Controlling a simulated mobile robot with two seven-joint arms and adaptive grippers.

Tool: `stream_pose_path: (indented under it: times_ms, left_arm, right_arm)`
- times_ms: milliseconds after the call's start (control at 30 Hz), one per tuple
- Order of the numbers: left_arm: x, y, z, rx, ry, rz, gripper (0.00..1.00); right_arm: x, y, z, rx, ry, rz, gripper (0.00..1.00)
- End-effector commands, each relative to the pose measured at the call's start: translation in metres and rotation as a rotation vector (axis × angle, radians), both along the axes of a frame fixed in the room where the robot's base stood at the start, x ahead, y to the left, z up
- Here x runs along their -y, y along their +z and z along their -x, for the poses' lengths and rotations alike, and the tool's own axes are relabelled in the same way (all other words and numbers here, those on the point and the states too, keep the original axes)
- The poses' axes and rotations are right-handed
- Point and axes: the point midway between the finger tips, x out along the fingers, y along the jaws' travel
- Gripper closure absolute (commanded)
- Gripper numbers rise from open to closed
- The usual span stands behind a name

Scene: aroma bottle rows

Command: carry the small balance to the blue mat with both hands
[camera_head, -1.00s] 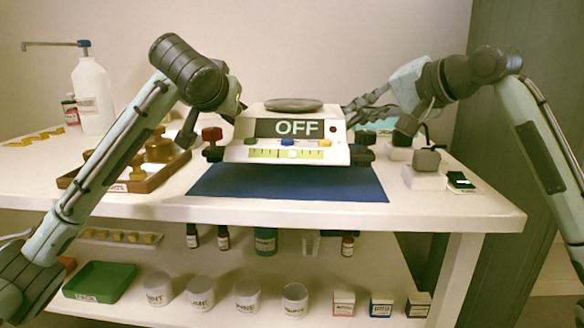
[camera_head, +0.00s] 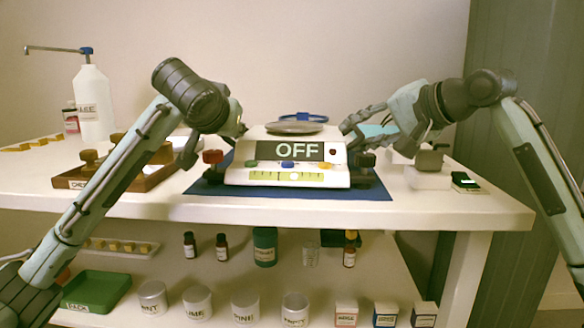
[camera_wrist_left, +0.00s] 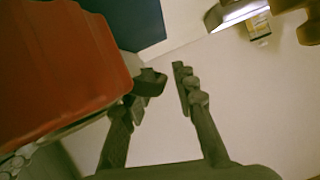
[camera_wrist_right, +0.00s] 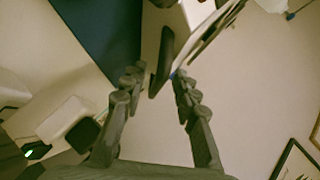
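The small balance (camera_head: 290,160) is white, with an OFF display, a grey pan on top and dark side grips. It sits upright on the blue mat (camera_head: 350,192), whose front strip shows. In the left wrist view my left gripper (camera_wrist_left: 165,78) is open, its fingers apart with nothing between them; a large red part (camera_wrist_left: 60,70) fills the left. In the head view its fingers are mostly hidden behind my arm. My right gripper (camera_head: 352,125) is at the balance's right side. In the right wrist view its fingers are apart, with the dark right grip (camera_wrist_right: 162,62) just beyond them.
A wooden tray with brass weights (camera_head: 75,183) is left of the mat. A white block with a grey top (camera_head: 428,170) and a small dark device (camera_head: 465,182) are to the right. A white bottle (camera_head: 93,105) stands back left. The shelf below holds jars and boxes.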

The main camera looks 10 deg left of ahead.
Motion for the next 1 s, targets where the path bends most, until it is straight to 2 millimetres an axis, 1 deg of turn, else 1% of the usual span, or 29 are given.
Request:
stream_pose_path:
  times_ms: [133, 233, 367, 500, 600, 700, 833, 933, 1000]
  left_arm:
    - [0.002, 0.001, 0.004, 0.000, -0.003, 0.000, 0.70]
    - [0.003, 0.006, 0.015, 0.001, -0.004, 0.001, 0.70]
    - [0.005, 0.017, 0.039, 0.003, -0.004, 0.001, 0.70]
    - [0.008, 0.028, 0.067, 0.005, -0.003, 0.001, 0.70]
    - [0.010, 0.035, 0.085, 0.003, -0.004, 0.001, 0.70]
    - [0.010, 0.041, 0.098, 0.005, -0.001, 0.000, 0.70]
    - [0.011, 0.045, 0.108, 0.003, -0.001, 0.000, 0.70]
    - [0.011, 0.045, 0.111, 0.000, 0.001, 0.001, 0.70]
    - [0.011, 0.045, 0.111, -0.001, 0.001, 0.000, 0.70]
  right_arm:
    - [0.001, 0.000, 0.000, 0.000, -0.001, 0.001, 0.70]
    - [0.001, 0.000, 0.000, 0.001, -0.002, 0.001, 0.70]
    - [0.001, 0.000, 0.000, 0.001, -0.002, 0.001, 0.70]
    - [0.001, 0.000, 0.000, 0.001, -0.002, 0.001, 0.70]
    - [0.001, 0.000, 0.000, 0.001, -0.002, 0.001, 0.70]
    - [0.001, 0.000, 0.000, 0.001, -0.002, 0.001, 0.70]
    - [0.001, 0.000, 0.000, 0.001, -0.002, 0.001, 0.70]
    - [0.005, 0.002, 0.003, 0.001, -0.003, 0.001, 0.70]
    - [0.010, 0.006, 0.008, 0.003, -0.004, 0.000, 0.70]
